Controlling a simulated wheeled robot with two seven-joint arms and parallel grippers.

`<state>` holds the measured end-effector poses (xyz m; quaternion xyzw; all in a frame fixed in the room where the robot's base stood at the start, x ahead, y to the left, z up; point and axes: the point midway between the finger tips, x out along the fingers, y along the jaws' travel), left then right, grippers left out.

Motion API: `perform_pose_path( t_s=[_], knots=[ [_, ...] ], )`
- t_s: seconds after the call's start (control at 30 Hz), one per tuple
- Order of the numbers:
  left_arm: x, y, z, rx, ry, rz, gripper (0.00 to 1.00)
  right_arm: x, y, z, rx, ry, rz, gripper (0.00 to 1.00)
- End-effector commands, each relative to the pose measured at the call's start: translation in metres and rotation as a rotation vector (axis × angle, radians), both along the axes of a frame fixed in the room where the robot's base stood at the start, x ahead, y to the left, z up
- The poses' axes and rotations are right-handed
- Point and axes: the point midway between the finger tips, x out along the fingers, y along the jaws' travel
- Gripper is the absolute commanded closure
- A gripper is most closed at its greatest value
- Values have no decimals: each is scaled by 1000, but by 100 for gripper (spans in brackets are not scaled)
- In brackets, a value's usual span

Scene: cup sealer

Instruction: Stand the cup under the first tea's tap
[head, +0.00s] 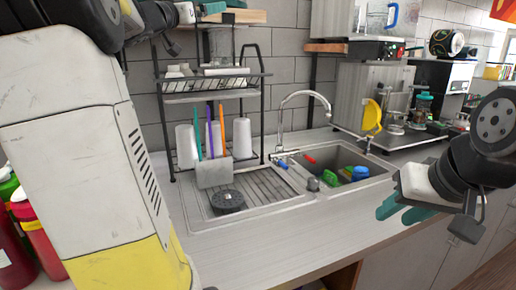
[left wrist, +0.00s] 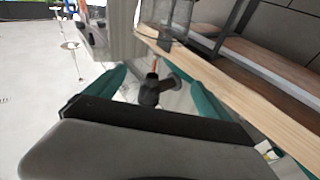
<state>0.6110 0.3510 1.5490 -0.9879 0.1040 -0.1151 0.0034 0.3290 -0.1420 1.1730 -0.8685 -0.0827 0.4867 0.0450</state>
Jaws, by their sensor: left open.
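Several white cups stand on the lower level of the dish rack; one is at its right end (head: 242,138), another at its left (head: 186,146). I cannot tell which one the task means. My left gripper (left wrist: 147,62) is open, with teal fingers on either side of a black tap-like fitting (left wrist: 150,92); contact is unclear.
A sink (head: 345,165) with a tall faucet (head: 305,97) holds colourful items. The black rack (head: 262,110) stands behind the drainboard, where a dark round object (head: 228,201) lies. Machines stand at the back right. The front counter (head: 300,235) is clear.

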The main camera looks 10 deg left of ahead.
Motion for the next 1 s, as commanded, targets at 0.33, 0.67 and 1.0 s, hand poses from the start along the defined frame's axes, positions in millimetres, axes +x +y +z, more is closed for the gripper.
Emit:
perform_pose_path(
  t_s=[0.33, 0.67, 1.0],
  knots=[
    [-69, -42, -123, -139, 364, 384, 7, 0, 0, 0, 0, 0, 0, 64],
    [-208, -158, -318, -48, 1019, 201, 7, 0, 0, 0, 0, 0, 0, 64],
    [-284, -209, -377, 30, 1253, 8, 7, 0, 0, 0, 0, 0, 0, 64]
  ],
)
